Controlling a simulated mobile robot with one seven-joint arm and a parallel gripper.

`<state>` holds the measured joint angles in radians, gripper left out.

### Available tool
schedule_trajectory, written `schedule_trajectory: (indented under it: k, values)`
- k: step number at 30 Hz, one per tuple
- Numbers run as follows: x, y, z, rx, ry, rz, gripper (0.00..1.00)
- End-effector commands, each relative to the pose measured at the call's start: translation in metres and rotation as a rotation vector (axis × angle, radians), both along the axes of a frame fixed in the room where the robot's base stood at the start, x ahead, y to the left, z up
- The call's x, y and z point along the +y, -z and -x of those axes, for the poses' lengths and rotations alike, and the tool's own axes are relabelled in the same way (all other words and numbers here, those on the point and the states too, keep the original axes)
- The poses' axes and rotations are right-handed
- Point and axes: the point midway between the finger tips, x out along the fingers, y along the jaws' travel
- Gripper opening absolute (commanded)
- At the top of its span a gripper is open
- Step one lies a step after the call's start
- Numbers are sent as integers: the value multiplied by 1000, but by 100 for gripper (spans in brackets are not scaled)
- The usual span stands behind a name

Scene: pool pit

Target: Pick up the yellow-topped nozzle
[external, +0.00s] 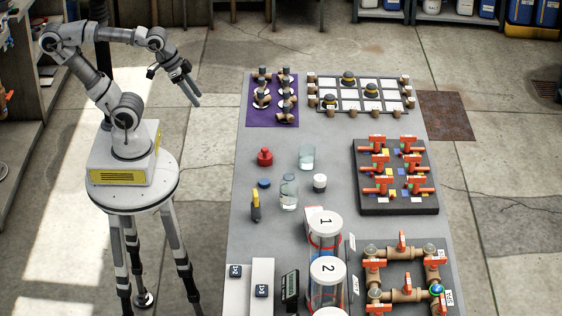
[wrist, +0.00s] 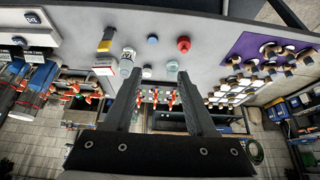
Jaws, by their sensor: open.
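Three dark nozzles with yellow on them stand on the white grid board (external: 389,101) at the back of the table: one at the back (external: 348,78), one right of it (external: 371,89), one at the front left (external: 330,101). I cannot tell which one is meant. More nozzles, with grey or dark tops, stand on the purple mat (external: 252,114), which also shows in the wrist view (wrist: 243,43). My gripper (external: 194,98) is open and empty in the air, left of the table and apart from everything. Its fingers (wrist: 157,76) are spread in the wrist view.
A dark tray of red valves (external: 398,208) is on the right. Tall clear cylinders (external: 325,245) stand in front.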

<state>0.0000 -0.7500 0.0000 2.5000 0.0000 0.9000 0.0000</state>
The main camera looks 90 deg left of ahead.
Motion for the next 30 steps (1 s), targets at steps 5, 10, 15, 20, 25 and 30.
schedule_trajectory:
  k: [5, 10, 15, 20, 25, 30]
  values:
    - [0, 0, 0, 0, 0, 0, 52]
    - [-1, 2, -1, 11, -8, 10, 52]
    - [-9, 20, -8, 116, -81, 106, 52]
    - [-24, 46, -21, 282, -216, 272, 52]
    - [-40, 72, -37, 457, -374, 454, 52]
    - [-53, 96, -57, 624, -542, 638, 52]
